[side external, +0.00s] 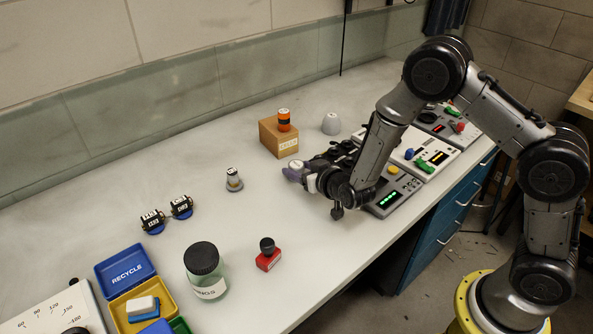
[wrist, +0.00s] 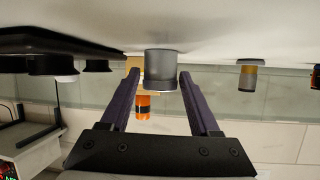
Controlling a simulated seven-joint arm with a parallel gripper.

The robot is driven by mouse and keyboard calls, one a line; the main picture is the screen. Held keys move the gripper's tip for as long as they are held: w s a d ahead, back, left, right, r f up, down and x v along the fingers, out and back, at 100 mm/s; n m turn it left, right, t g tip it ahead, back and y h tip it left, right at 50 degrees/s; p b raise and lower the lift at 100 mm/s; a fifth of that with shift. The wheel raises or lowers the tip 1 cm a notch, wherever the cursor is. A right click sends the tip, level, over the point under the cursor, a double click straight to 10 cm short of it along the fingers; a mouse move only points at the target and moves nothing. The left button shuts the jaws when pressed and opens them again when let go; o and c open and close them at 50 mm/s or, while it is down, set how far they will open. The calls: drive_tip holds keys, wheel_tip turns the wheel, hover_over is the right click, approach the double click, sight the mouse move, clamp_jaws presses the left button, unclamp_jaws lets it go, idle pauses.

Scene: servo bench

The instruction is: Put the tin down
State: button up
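The wrist view is upside down, with the bench top along its upper edge. A plain dark grey cylinder, which I take to be the tin (wrist: 161,68), stands upright between my fingertips. Its base appears to be on the bench. My gripper (wrist: 160,75) has a narrow gap on each side of it, so the fingers look open around it. In the side view my gripper (side external: 294,172) is low over the bench and points left, in front of the wooden box. I cannot clearly make out the tin there.
An orange can (side external: 284,120) stands on the wooden box (side external: 278,137), behind my gripper. Control panels (side external: 395,192) lie right. A jar (side external: 205,270) and red stamp (side external: 268,256) stand in front.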

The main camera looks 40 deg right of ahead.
clamp_jaws()
drive_tip(key=shift+r, duration=0.15)
